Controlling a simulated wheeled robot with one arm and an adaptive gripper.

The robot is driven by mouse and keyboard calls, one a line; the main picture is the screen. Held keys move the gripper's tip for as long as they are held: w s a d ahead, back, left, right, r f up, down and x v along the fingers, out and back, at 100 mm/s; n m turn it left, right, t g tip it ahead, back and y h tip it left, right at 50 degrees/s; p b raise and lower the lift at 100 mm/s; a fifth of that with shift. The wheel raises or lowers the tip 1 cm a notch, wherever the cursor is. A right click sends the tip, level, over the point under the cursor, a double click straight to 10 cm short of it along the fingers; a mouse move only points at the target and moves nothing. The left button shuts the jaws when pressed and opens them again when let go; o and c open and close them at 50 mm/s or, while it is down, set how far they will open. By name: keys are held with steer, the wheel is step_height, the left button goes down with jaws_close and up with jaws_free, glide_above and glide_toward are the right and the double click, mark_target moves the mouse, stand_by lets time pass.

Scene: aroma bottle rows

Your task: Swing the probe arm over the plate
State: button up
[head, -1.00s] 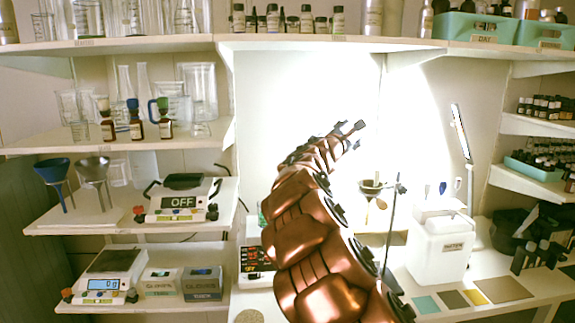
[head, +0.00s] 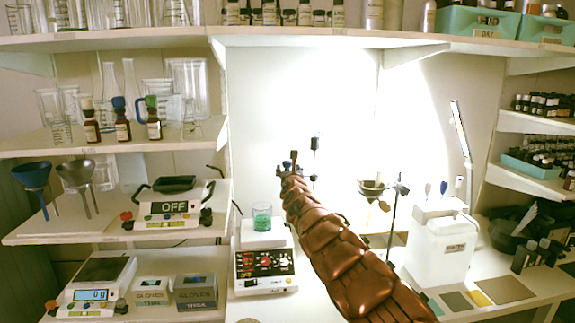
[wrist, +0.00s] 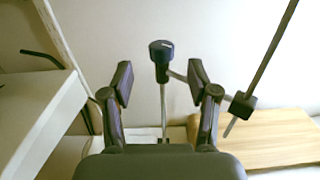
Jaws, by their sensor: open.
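The hot plate (head: 265,262) has a white top, a dark control panel with red marks and a beaker of green liquid (head: 262,218) on it. My gripper (head: 288,168) is above and slightly right of the beaker in the head view, seen small. In the wrist view my gripper (wrist: 160,80) is open, with a dark knob (wrist: 161,47) on a metal post between and beyond its fingers. The probe arm (wrist: 178,76) runs right from the post, behind the right finger, to a dark clamp (wrist: 243,103) on a thin slanted rod. The clamp also shows in the head view (head: 314,143). Contact is unclear.
Shelves at left hold a scale reading OFF (head: 168,212), funnels and small bottles. A lower scale (head: 98,280) stands beside glove boxes. Right of my arm are a stand with a bowl (head: 371,188) and a white jug (head: 440,250). A lamp glares behind.

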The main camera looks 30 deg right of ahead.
mark_target(287, 164)
steer(key=shift+p+x, duration=0.65)
steer(key=shift+x, duration=0.5)
steer(key=shift+w+d+p, duration=0.25)
steer(key=shift+w+p, duration=0.1)
steer(key=shift+w, duration=0.2)
steer(key=shift+w+d+f+p, duration=0.15)
steer(key=shift+w+d+p, duration=0.15)
steer(key=shift+w, duration=0.15)
steer(key=shift+w+d+r+p, duration=0.1)
steer(key=shift+w+r+p, duration=0.05)
steer(key=shift+w+p, duration=0.15)
steer(key=shift+w+d+r+p, duration=0.1)
steer(key=shift+w+p, duration=0.1)
steer(key=shift+w, duration=0.2)
steer(key=shift+w+d+f+p, duration=0.25)
steer(key=shift+w+d+p, duration=0.1)
steer(key=shift+w, duration=0.15)
jaws_close()
